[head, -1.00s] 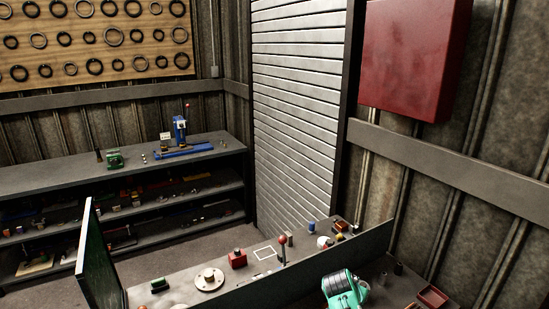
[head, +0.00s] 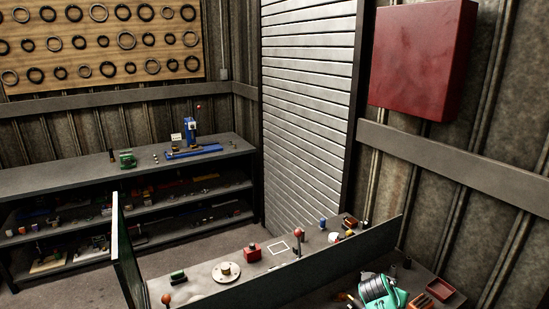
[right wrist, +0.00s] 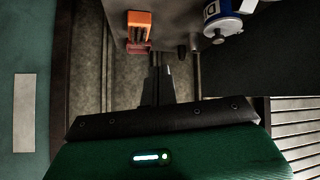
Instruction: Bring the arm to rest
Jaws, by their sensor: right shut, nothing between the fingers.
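My right gripper (right wrist: 160,62) shows in the right wrist view as dark fingers reaching up from a green body with a lit white strip. The fingers are shut together with nothing between them. They point toward an orange block (right wrist: 138,28), seen beyond the tips, and stand apart from a blue and white can (right wrist: 222,22). In the head view a teal and grey part at the bottom right looks like my right arm, but its fingers cannot be made out there. My left gripper is not in view.
A bench with a red box (head: 252,253), a round pale flange (head: 226,271) and a red-knobbed lever (head: 299,233) lies in front. An upright dark panel (head: 335,262) runs along it. A small red tray (head: 440,288) is at the right. Shelving (head: 60,180) stands behind.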

